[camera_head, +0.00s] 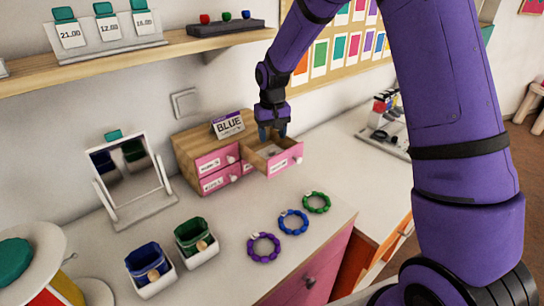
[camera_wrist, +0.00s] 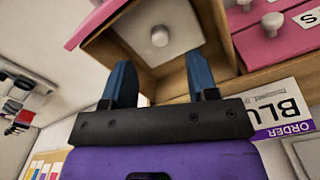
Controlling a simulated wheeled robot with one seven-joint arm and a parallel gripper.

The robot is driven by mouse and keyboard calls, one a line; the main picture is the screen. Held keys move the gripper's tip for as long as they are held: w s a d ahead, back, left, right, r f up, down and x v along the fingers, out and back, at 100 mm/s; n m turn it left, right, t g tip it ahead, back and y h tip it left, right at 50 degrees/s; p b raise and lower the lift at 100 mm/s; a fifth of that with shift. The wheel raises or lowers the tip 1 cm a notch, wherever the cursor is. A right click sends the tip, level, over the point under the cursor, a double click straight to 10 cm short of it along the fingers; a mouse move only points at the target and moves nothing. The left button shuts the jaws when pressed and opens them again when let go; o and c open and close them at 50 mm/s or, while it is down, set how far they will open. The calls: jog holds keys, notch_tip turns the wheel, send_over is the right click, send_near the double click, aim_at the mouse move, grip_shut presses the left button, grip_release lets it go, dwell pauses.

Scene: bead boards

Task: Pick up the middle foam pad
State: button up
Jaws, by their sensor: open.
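My gripper (camera_head: 273,132) points down over an open pink-fronted drawer (camera_head: 285,161) of a small wooden cabinet. The wrist view shows its two blue fingers (camera_wrist: 161,78) spread apart with nothing between them, at the mouth of the drawer box (camera_wrist: 112,47). A small pale round thing (camera_wrist: 160,36) lies on the light drawer floor, beyond the fingertips. I cannot tell whether it is a foam pad. No row of pads is clear in either view; part of the drawer inside is hidden by my fingers.
The cabinet (camera_head: 180,148) carries a BLUE order card (camera_head: 228,125). Purple (camera_head: 264,235), blue (camera_head: 293,210) and green (camera_head: 316,192) bead rings lie in front. Blue (camera_head: 145,258) and green (camera_head: 193,230) bins and a mirror (camera_head: 90,160) stand left. A shelf (camera_head: 130,66) hangs above.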

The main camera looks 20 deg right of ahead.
aim_at(272, 150)
jog(key=shift+f, duration=2.75)
grip_shut()
